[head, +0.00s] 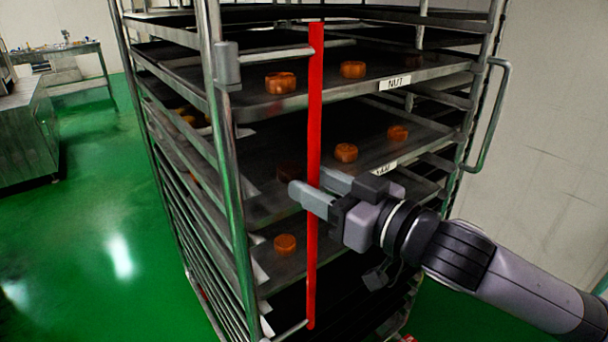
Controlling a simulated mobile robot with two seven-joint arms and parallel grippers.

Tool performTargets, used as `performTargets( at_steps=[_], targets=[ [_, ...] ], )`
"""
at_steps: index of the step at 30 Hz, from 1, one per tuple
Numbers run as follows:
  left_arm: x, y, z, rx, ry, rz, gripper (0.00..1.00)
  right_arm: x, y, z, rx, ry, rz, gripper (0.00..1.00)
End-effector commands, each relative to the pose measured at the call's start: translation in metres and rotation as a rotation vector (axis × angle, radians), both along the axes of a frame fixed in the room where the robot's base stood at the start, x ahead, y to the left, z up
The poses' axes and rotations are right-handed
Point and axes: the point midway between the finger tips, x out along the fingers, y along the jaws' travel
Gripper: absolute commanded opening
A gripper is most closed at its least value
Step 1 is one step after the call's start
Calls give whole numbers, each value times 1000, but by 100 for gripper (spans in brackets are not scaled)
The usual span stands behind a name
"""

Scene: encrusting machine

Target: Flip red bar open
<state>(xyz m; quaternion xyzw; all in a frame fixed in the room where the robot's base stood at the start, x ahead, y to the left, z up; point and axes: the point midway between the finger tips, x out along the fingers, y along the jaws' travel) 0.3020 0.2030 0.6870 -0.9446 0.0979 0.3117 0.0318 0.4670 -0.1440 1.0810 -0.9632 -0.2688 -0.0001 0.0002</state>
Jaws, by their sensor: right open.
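The red bar (314,110) is a long upright strip across the front of a metal tray rack (223,150). It runs from near the top of the picture to the lower shelves. Thin metal arms join it to the rack's left post near its top and bottom. My right gripper (312,190) comes in from the right at the bar's middle height. Its jaws are open, with the fingertips at the bar. One finger passes in front of the bar and the other appears behind or beside it. I cannot tell whether they touch it. My left gripper is not in view.
Trays with several brown cakes (280,83) and a "NUT" label (395,82) sit in the rack behind the bar. A bent handle (489,120) sticks out at right. Green floor (100,230) is clear at left, beside a steel cabinet (25,135) and a far table (75,50).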

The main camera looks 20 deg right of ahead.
Motion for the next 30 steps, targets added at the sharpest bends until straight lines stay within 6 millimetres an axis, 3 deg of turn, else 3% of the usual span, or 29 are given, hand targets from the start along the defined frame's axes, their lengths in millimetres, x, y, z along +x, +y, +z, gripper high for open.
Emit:
performTargets(
  at_steps=[6,17,21,30],
  targets=[
    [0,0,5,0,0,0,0,19,12,1,1,0,1,43],
    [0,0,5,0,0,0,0,23,15,0,-1,-1,1,43],
    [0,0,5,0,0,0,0,23,15,0,-1,-1,1,1],
    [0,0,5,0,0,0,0,25,14,0,0,0,-4,0]
  ],
)
